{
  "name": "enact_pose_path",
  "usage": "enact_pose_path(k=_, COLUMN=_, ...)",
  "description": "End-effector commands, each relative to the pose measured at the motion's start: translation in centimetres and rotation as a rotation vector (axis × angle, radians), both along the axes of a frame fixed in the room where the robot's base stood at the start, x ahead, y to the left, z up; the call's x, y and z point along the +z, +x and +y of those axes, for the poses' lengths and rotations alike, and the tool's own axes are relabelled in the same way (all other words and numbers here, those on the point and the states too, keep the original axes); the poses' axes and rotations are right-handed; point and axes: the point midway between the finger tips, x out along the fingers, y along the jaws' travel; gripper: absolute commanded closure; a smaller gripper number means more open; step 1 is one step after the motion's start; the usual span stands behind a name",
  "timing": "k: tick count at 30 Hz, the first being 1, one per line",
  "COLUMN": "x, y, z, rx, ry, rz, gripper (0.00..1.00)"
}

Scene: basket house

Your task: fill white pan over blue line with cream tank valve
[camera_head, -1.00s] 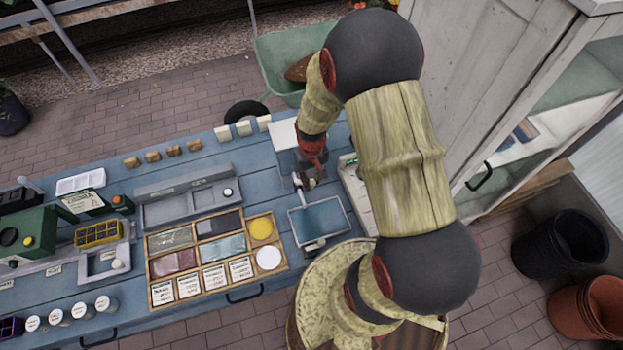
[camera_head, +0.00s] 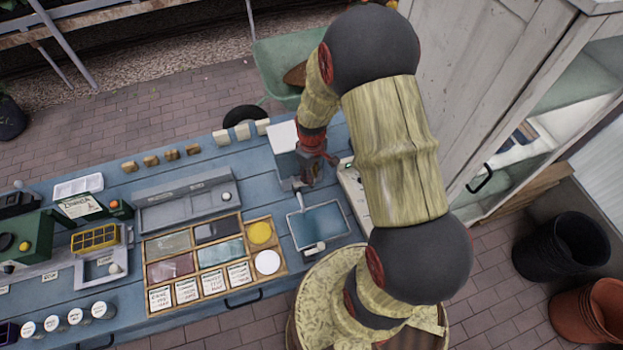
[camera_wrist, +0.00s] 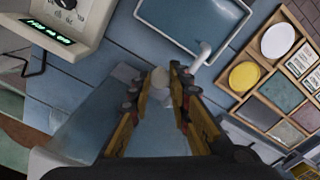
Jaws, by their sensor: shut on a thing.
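The white pan (camera_head: 347,236) sits on the blue bench below the cream tank (camera_head: 283,137); its inside looks blue-grey, and I cannot make out a separate blue line or the level. In the wrist view the pan (camera_wrist: 164,42) is at the top, with a pale spout (camera_wrist: 201,54) reaching over its edge. My gripper (camera_wrist: 161,78) is shut on the tank's pale valve knob (camera_wrist: 160,79), between its fingertips. In the head view my gripper (camera_head: 318,165) is at the tank's lower right, and the arm partly hides the tank and valve.
Left of the pan is a wooden tray (camera_head: 210,256) of coloured tiles and round discs. A pale device with a green display (camera_wrist: 47,32) stands close beside the gripper. A white cabinet (camera_head: 480,80) is at the right. A green wheelbarrow (camera_head: 275,60) is behind the bench.

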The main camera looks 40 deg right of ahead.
Motion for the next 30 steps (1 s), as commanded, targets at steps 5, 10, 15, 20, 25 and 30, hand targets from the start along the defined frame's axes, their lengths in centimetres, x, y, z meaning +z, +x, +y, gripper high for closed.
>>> enact_pose_path(k=5, x=-0.02, y=0.55, z=-0.22, rx=0.099, ry=-0.001, rz=-0.001, gripper=1.00)
enact_pose_path(k=10, x=0.01, y=0.85, z=-0.32, rx=0.159, ry=-0.001, rz=-0.001, gripper=1.00)
enact_pose_path(k=15, x=0.02, y=0.98, z=-0.35, rx=0.187, ry=-0.001, rz=-0.001, gripper=1.00)
enact_pose_path(k=20, x=0.04, y=1.01, z=-0.36, rx=0.194, ry=-0.001, rz=-0.001, gripper=1.00)
enact_pose_path(k=25, x=0.04, y=1.02, z=-0.36, rx=0.193, ry=-0.001, rz=-0.001, gripper=1.00)
enact_pose_path(k=30, x=0.05, y=1.02, z=-0.37, rx=0.193, ry=-0.001, rz=-0.001, gripper=0.76)
